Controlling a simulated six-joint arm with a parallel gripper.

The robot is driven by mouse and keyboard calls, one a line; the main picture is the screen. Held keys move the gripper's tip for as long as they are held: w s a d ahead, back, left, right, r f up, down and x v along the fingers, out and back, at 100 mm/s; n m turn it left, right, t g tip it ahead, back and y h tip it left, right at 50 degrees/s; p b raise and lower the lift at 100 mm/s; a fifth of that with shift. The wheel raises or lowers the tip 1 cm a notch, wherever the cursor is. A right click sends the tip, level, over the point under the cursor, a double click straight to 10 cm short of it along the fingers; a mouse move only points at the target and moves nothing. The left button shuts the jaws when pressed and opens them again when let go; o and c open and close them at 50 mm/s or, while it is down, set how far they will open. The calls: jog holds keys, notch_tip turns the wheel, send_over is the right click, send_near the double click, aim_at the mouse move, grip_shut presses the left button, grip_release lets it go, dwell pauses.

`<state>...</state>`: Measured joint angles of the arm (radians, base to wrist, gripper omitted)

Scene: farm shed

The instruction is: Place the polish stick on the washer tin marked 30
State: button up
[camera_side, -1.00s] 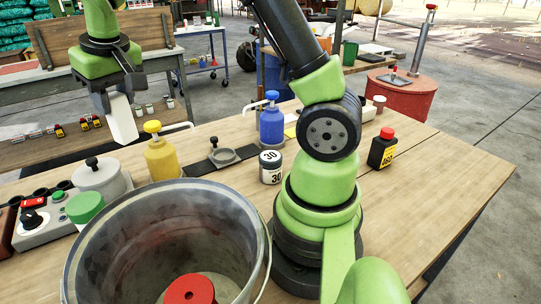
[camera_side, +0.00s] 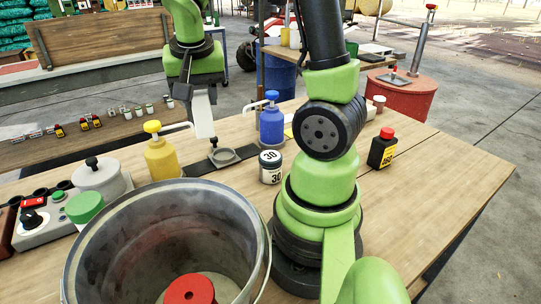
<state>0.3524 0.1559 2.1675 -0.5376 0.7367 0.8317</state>
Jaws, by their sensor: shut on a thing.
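The washer tin marked 30 (camera_side: 270,167) is a small white tin with a dark label band. It stands upright on the wooden bench, left of my arm's base. My gripper (camera_side: 198,94) is shut on the white polish stick (camera_side: 203,118), which hangs downward and slightly tilted. The gripper and stick are to the left of the tin and apart from it. The stick's lower end appears just above the grey dish on the dark strip; I cannot tell the exact gap.
A yellow pump bottle (camera_side: 161,158) and a blue one (camera_side: 271,124) stand near the stick. A large metal bucket (camera_side: 240,240) fills the front. A black bottle with a red cap (camera_side: 382,148) stands at right.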

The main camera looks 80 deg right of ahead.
jog(key=s+d+r+m+g, duration=0.1)
jog(key=s+d+m+g, duration=0.3)
jog(key=s+d+m, duration=0.65)
jog(key=shift+s+a+f+m+y, duration=0.15)
jog(key=shift+a+f+m, duration=0.4)
jog(key=shift+f, duration=1.05)
jog(key=shift+s+a+f+m+y, duration=0.1)
jog(key=shift+s+a+f+m, duration=0.2)
jog(key=shift+f+m, duration=0.85)
jog(key=shift+s+a+f+m+y, duration=0.15)
jog(key=shift+a+f, duration=0.3)
jog(key=shift+f, duration=1.6)
jog(key=shift+f, duration=0.15)
jog(key=o, duration=1)
